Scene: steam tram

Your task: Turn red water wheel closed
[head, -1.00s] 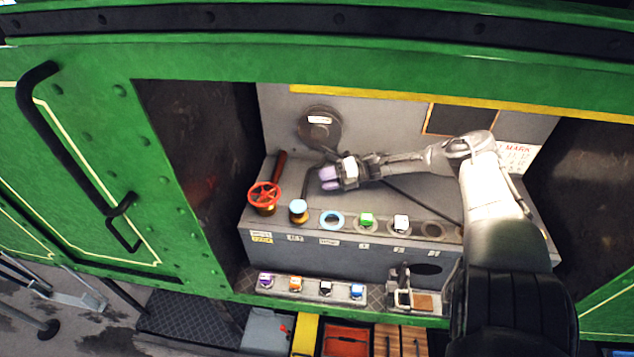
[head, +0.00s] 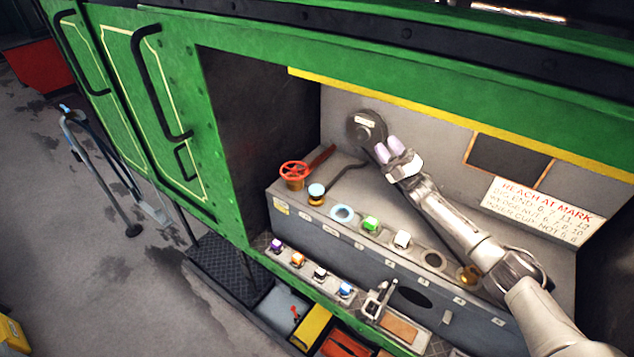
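The red water wheel (head: 294,170) is a spoked handwheel on a brass-coloured base at the left end of the grey shelf in the green tram's opening. My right gripper (head: 388,152) is to the right of the wheel and clearly apart from it, in front of the dark round disc on the back wall. Its two pale purple fingertips are close together with nothing seen between them. Whether they are shut is too small to tell. My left gripper is not in view.
A red-handled lever (head: 321,158) stands right behind the wheel. The dark disc (head: 366,128) is behind. Several small coloured knobs sit on the lower ledge (head: 262,241).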

